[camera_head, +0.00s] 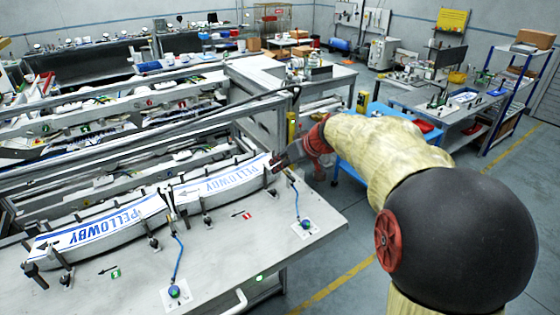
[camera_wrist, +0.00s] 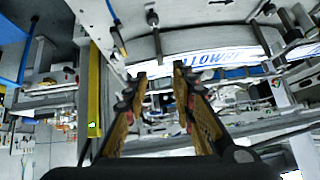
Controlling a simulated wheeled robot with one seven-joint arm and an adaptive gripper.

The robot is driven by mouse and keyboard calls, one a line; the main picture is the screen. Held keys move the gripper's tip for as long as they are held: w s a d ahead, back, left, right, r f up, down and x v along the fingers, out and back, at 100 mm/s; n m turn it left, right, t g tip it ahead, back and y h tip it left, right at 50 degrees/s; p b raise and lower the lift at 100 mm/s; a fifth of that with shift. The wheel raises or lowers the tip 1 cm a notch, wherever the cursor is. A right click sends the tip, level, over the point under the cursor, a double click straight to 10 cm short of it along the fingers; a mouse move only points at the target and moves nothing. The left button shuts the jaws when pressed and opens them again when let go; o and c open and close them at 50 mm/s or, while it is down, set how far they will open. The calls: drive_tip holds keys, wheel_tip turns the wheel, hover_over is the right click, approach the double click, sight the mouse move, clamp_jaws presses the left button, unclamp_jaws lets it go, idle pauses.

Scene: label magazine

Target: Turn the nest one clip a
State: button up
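A curved nest holds two blue-and-white PELLOWBY label stacks: the left stack (camera_head: 105,228) and the right stack (camera_head: 220,182). Part of a label stack (camera_wrist: 215,55) also shows in the wrist view. Several dark clips stand along the front edge, among them a clip (camera_head: 153,243) and another clip (camera_head: 207,218). My gripper (camera_head: 277,163) is at the right end of the right stack. In the wrist view my gripper (camera_wrist: 162,70) shows two fingers apart with nothing between them; a post with a dark knob (camera_wrist: 153,20) stands ahead. Whether the fingers touch the nest is unclear.
The grey deck bears a red marker (camera_head: 247,215), a green marker (camera_head: 115,273) and two white plates with blue cords, one plate at the front (camera_head: 174,293) and one plate at the right (camera_head: 305,226). Metal rails (camera_head: 130,150) run behind the nest. A blue table (camera_head: 380,125) stands beyond my arm.

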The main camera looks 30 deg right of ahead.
sight(269, 169)
drive_tip(key=shift+n, duration=0.9)
drive_tip(key=shift+w+r+p+x, duration=0.1)
drive_tip(key=shift+p+x, duration=0.1)
drive_tip(key=shift+x, duration=1.7)
drive_tip(key=shift+w+r+p+x, duration=0.15)
drive_tip(key=shift+x, duration=1.8)
drive_tip(key=c, duration=0.3)
clamp_jaws()
